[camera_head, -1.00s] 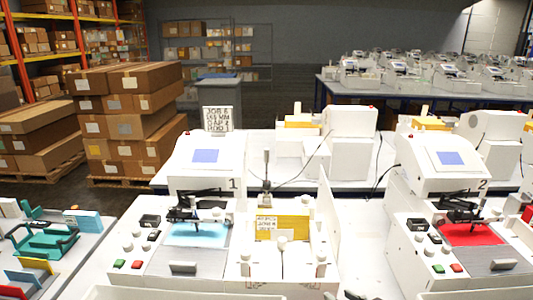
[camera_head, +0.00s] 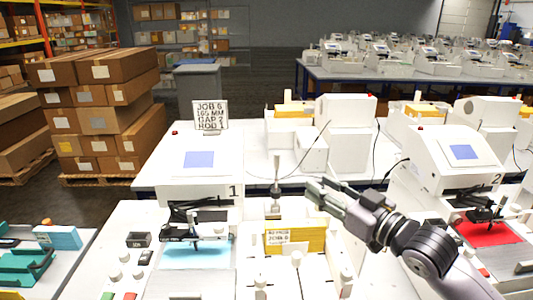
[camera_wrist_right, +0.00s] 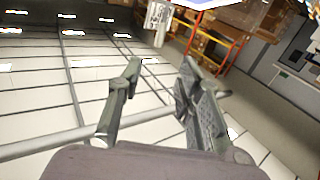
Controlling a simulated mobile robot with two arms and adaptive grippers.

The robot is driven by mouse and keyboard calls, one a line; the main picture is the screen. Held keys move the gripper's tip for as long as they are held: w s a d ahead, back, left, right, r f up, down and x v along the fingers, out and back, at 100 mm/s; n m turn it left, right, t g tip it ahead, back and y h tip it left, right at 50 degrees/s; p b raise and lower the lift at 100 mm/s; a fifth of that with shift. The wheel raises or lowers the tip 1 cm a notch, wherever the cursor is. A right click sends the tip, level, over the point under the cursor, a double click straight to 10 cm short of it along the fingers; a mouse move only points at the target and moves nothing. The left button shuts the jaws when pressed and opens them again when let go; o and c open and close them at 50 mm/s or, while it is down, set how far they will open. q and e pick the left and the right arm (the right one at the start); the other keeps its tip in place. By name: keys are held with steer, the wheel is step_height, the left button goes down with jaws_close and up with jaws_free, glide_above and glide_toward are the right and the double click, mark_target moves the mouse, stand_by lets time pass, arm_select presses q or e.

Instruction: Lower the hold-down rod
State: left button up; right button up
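My right gripper (camera_head: 316,195) reaches in from the lower right of the head view and points left. Its fingers are apart and empty, as the right wrist view (camera_wrist_right: 160,75) also shows. I cannot tell for sure which part is the hold-down rod. Plotter 1 (camera_head: 200,170) has a black pen arm (camera_head: 195,214) over a light-blue sheet (camera_head: 196,254). A yellow block with a label (camera_head: 312,238) stands right of it. My left gripper is out of view.
A job sign (camera_head: 210,115) stands behind plotter 1. Plotter 2 (camera_head: 460,155), with a red sheet (camera_head: 485,233), is at the right. White knobbed posts (camera_head: 261,284) stand in front of the yellow block. Stacked cardboard boxes (camera_head: 95,105) are at the left.

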mark_target(279, 159)
steer(key=p+x, duration=0.5)
steer(key=x, duration=1)
steer(key=shift+r, duration=0.15)
steer(key=shift+w+a+p, duration=0.25)
steer(key=shift+w+p, duration=0.05)
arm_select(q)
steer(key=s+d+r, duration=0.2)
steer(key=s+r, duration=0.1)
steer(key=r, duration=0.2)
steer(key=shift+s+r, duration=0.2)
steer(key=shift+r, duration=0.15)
arm_select(e)
steer(key=shift+c, duration=0.4)
